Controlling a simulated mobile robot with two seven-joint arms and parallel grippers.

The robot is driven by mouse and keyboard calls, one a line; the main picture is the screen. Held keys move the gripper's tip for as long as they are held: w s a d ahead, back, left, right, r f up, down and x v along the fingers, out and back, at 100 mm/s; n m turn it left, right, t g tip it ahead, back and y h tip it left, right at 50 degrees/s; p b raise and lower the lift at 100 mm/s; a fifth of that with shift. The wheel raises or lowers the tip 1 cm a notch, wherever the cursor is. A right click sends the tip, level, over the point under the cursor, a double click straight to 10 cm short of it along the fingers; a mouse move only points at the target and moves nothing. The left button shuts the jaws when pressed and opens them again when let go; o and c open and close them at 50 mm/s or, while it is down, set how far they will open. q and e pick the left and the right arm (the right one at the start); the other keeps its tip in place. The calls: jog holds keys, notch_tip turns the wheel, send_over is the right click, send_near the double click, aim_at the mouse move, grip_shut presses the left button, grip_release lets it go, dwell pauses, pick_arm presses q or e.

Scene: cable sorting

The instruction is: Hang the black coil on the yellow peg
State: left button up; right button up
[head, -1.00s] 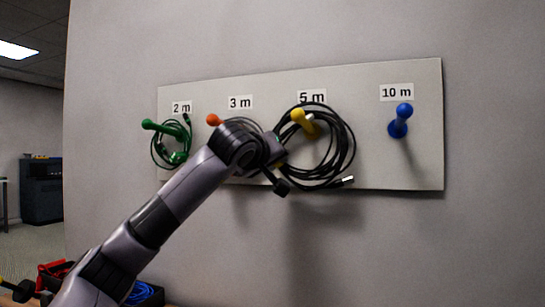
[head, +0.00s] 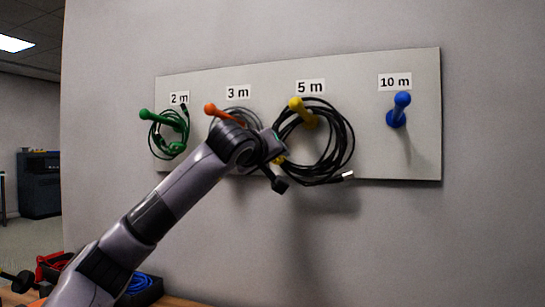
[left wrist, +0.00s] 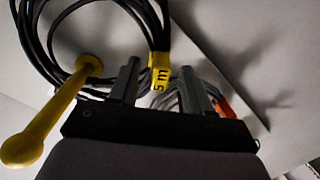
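The black coil (head: 351,150) hangs on the yellow peg (head: 301,109) under the 5 m label (head: 310,87). The peg passes through the coil near its upper left. In the left wrist view, the yellow peg (left wrist: 42,117) sticks out past the black coil (left wrist: 32,38), with strands around its root. A yellow 5 m tag (left wrist: 160,78) is on the coil. My left gripper (head: 280,150) is at the coil's left side. Its fingers (left wrist: 160,84) stand apart near the tagged strands, and the gripper looks open. My right gripper is not in view.
A green coil (head: 160,150) hangs on the green peg (head: 147,115), and a grey coil (head: 250,118) is at the orange peg (head: 211,109). The blue peg (head: 401,102) is bare. A dark bin (head: 148,292) with blue cable stands lower left.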

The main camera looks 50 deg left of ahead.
pick_arm(q)
jog(key=shift+s, duration=0.1)
jog(key=f+v, duration=0.1)
jog(key=v, duration=0.6)
jog(key=shift+r, duration=0.45)
